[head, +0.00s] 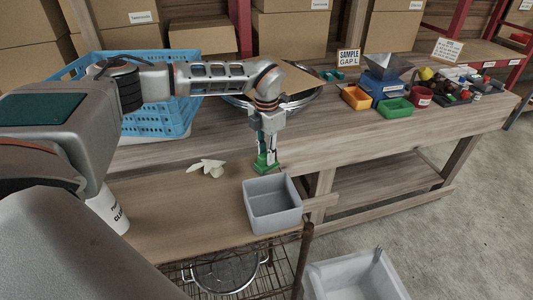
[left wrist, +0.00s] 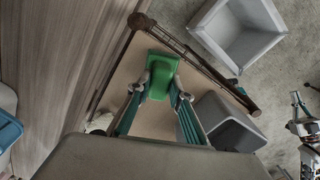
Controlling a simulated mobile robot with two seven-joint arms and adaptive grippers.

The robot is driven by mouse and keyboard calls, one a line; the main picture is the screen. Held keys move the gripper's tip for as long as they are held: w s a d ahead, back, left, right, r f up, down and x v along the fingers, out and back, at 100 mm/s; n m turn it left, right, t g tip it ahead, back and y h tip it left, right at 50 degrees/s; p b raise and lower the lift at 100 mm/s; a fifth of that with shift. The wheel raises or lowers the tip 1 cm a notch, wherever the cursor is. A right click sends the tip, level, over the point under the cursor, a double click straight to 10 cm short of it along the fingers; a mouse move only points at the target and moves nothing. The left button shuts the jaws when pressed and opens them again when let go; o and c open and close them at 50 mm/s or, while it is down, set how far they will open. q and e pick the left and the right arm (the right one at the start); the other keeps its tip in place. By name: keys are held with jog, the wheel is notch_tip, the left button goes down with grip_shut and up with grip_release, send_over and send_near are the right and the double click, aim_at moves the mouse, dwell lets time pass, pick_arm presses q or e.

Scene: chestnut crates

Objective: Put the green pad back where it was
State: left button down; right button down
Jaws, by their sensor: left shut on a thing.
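My left gripper (head: 267,158) is shut on the green pad (head: 264,166). It points down over the brown board, just behind the grey bin. In the left wrist view the pad (left wrist: 160,72) sits between the two fingertips of my left gripper (left wrist: 160,80), and its far end sticks out past them. I cannot tell whether the pad touches the board. At the right edge of the left wrist view, what looks like my right gripper (left wrist: 303,112) shows small. Its finger state is unclear.
The grey bin (head: 272,182) stands close in front of the pad. A pale crumpled glove-like thing (head: 207,167) lies left of it on the board (head: 170,205). A blue crate (head: 180,110) stands behind my arm. A large pale tub (head: 325,285) stands lower right.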

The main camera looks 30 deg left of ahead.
pick_arm(q)
jog(key=shift+f, duration=0.15)
jog(key=c, duration=1.8)
grip_release()
notch_tip(320, 180, up, 12)
jog(key=shift+r+b, duration=0.2)
jog(key=shift+b, duration=0.4)
